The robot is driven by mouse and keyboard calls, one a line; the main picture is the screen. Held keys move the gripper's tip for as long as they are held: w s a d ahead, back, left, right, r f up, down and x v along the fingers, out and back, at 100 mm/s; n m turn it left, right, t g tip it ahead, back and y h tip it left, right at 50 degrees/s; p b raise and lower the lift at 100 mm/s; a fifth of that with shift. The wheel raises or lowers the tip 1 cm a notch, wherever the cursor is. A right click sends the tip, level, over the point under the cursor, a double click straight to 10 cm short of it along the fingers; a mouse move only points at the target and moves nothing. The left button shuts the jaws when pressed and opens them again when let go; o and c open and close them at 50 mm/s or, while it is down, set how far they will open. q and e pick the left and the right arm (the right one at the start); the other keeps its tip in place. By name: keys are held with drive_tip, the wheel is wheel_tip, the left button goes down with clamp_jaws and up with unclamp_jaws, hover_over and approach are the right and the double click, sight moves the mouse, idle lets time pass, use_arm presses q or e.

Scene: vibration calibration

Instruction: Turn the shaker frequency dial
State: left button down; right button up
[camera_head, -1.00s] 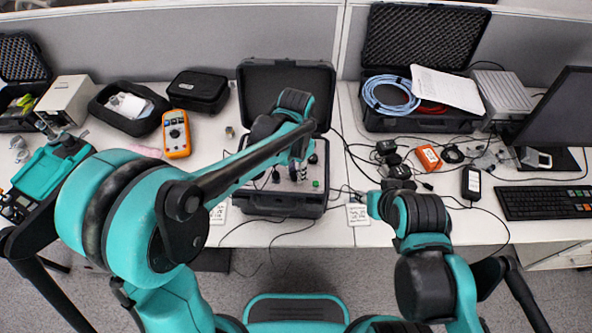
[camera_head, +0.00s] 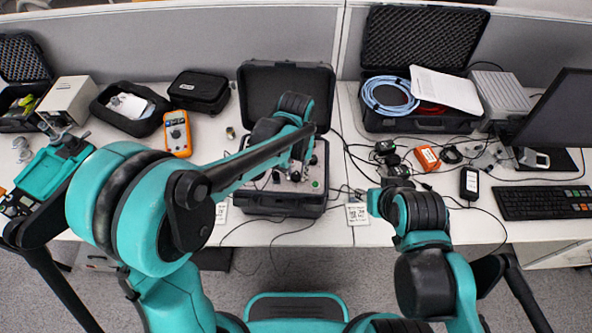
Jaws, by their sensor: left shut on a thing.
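The shaker (camera_head: 322,205) is a black open case with a control panel, in the middle of the table. A green button (camera_head: 316,184) shows at the panel's right. My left gripper (camera_head: 297,173) reaches down onto the panel from above and is shut on a small part there, at the place of the dial. The dial itself is hidden behind the gripper and my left arm. My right gripper (camera_head: 348,191) is small in view, just right of the case, low over the table. Its finger opening is too small to make out.
The case's raised lid (camera_head: 262,85) stands behind my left wrist. An orange multimeter (camera_head: 178,134) lies to the left. Cables, an orange box (camera_head: 427,157) and a keyboard (camera_head: 545,202) lie to the right. A white printed card (camera_head: 358,214) lies by the front edge.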

sight(296, 175)
use_arm(q)
drive_tip(key=shift+n, duration=0.7)
drive_tip(key=c, duration=1.3)
unclamp_jaws()
drive_tip(key=shift+o, duration=0.2)
wheel_tip(296, 175, up, 12)
